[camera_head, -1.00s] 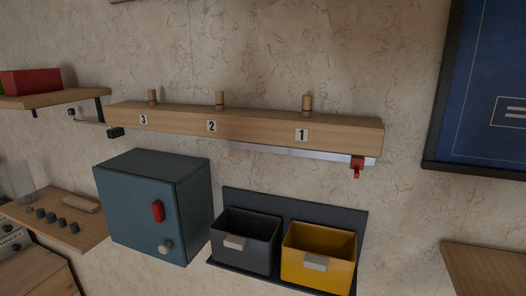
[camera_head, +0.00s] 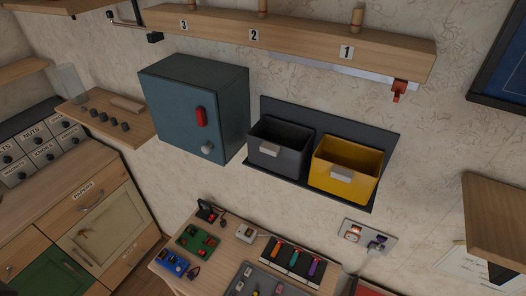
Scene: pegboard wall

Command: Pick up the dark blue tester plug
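A small dark blue or purplish piece (camera_head: 377,242) sits at a pale wall plate (camera_head: 356,234), low on the wall right of centre. It may be the tester plug, but it is too small to be sure. A blue device (camera_head: 172,263) with a small dark piece (camera_head: 194,271) beside it lies on the wooden table (camera_head: 160,255) at the bottom. Neither of my grippers is in view.
The table also holds a green board (camera_head: 197,240), a black rack (camera_head: 292,262) with coloured tools, and a grey tray (camera_head: 235,285). Above are a teal cabinet (camera_head: 180,110), a grey bin (camera_head: 266,158) and a yellow bin (camera_head: 338,180). A wooden shelf (camera_head: 497,215) juts out at right.

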